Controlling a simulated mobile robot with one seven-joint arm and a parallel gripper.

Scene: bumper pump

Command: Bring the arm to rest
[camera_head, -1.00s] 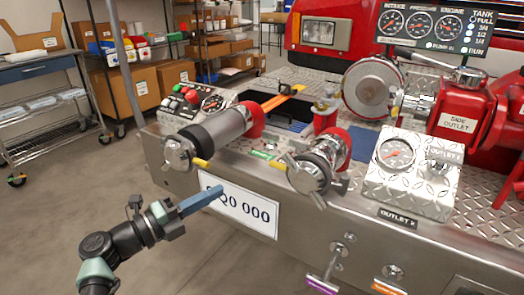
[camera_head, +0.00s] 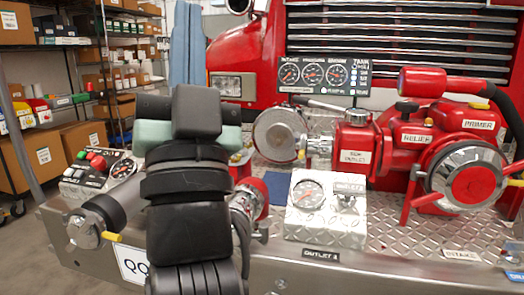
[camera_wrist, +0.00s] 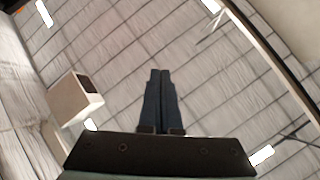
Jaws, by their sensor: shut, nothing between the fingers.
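My arm (camera_head: 190,215) is folded up and stands upright close in front of the head camera, left of the middle. My gripper (camera_wrist: 160,72) shows in the wrist view with its two dark blue fingers together, nothing between them. It points up at the ceiling. In the head view, the blue upright shape above the arm looks like the fingers. The gripper is apart from the pump panel and touches nothing that I can see.
The truck's bumper holds a steel outlet (camera_head: 92,228), a gauge box (camera_head: 325,208), a red pump (camera_head: 425,140) and a large intake cap (camera_head: 468,178). Shelves with boxes (camera_head: 80,150) stand at the left. The wrist view shows a tiled ceiling (camera_wrist: 110,50) and a white box (camera_wrist: 75,100).

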